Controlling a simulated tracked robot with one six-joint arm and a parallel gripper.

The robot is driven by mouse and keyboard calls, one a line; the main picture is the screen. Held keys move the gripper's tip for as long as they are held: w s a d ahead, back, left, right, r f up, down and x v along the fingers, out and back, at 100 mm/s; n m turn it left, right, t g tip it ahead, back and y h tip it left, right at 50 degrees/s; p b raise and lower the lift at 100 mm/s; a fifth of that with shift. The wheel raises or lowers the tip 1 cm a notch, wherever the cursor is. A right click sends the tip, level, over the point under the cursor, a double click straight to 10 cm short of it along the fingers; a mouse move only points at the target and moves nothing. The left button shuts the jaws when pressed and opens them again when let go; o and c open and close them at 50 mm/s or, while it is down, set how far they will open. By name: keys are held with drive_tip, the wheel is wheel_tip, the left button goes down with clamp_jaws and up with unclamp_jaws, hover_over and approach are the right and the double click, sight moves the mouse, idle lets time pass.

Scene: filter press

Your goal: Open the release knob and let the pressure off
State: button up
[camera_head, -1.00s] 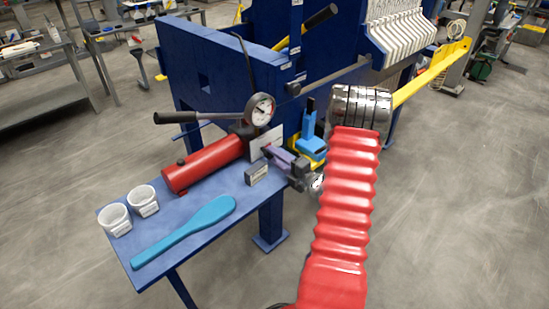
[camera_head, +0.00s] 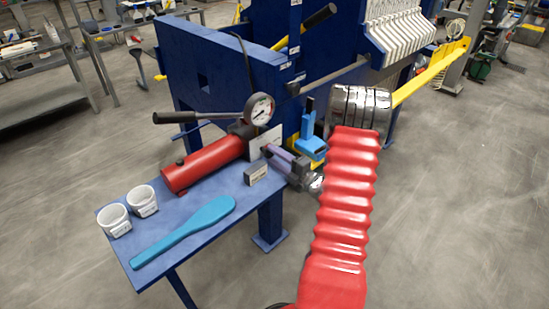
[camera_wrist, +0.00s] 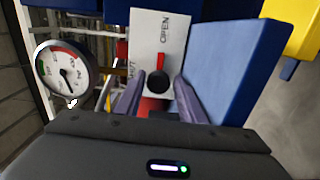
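The release knob (camera_wrist: 158,82) is a black round knob with a red part, in front of a white plate (camera_wrist: 160,35) marked OPEN and SHUT in the wrist view. My gripper (camera_wrist: 159,80) has its two purple-grey fingers apart, one on each side of the knob, with a visible gap on both sides. The pressure gauge (camera_wrist: 66,76) is left of the fingers; its exact reading is too small to tell. In the head view the gauge (camera_head: 259,109) stands above the red pump cylinder (camera_head: 205,163), and my gripper (camera_head: 272,152) is at the plate, hiding the knob.
The blue bench (camera_head: 185,215) holds two white cups (camera_head: 115,220) and a blue paddle (camera_head: 185,230). A black-ended pump handle (camera_head: 180,117) reaches left above the cylinder. A blue-handled tool (camera_head: 308,130) stands close behind my gripper.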

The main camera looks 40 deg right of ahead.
drive_tip(key=s, duration=1.3)
drive_tip(key=shift+s+d, duration=0.15)
drive_tip(key=shift+s, duration=0.25)
drive_tip(key=shift+n, duration=0.3)
